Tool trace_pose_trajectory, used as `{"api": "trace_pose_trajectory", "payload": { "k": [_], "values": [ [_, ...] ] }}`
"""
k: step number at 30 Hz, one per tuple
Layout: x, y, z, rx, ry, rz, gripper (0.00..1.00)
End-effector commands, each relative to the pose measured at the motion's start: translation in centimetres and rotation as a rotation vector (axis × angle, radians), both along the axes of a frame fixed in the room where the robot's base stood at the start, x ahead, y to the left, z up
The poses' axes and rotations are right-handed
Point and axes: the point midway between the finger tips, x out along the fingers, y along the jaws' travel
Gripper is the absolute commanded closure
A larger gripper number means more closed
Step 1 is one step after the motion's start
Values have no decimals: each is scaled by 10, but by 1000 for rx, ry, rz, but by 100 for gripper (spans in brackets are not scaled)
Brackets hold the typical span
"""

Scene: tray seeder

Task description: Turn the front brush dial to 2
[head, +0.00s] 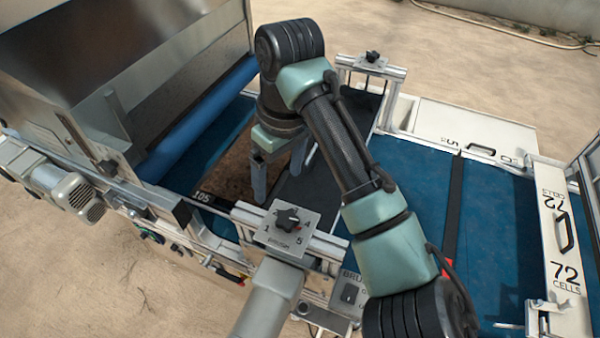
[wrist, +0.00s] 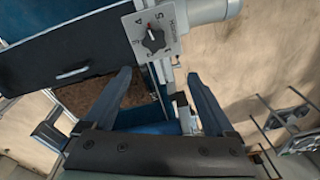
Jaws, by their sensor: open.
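A dark brush dial (head: 289,218) sits on a grey plate numbered 1 to 5, on the near side rail of the seeder. The wrist view shows this dial (wrist: 153,40) at top centre. A red mark on its knob points toward the 4–5 side of the scale; the exact setting is hard to read. My gripper (head: 278,174) is open and empty, with its fingers pointing down, behind the dial in the head view. In the wrist view my gripper (wrist: 159,76) has its fingers spread, with the dial ahead of them and not between them.
A second dark knob (head: 373,56) stands on the far rail. A grey motor (head: 270,300) sticks out below the dial, beside a switch box (head: 350,293). A blue roller (head: 200,120) and steel hopper (head: 130,70) stand left. A blue belt (head: 410,185) runs right.

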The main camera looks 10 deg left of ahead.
Motion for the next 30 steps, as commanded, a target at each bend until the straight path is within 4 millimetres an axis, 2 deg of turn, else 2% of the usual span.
{"api": "trace_pose_trajectory", "payload": {
  "k": [1,3,7,10,14,21,26,30],
  "values": [
    [-2,0,13,-37,3,-1,10],
    [-5,-1,15,-74,6,-5,10],
    [-7,-2,12,-106,10,-10,10],
    [-8,-2,3,-107,11,-10,10],
    [-8,-2,-17,-105,13,-9,10],
    [-9,-1,-72,-104,14,-9,10],
    [-8,-2,-96,-107,12,-9,10],
    [-7,-3,-108,-106,11,-11,10]
  ]
}}
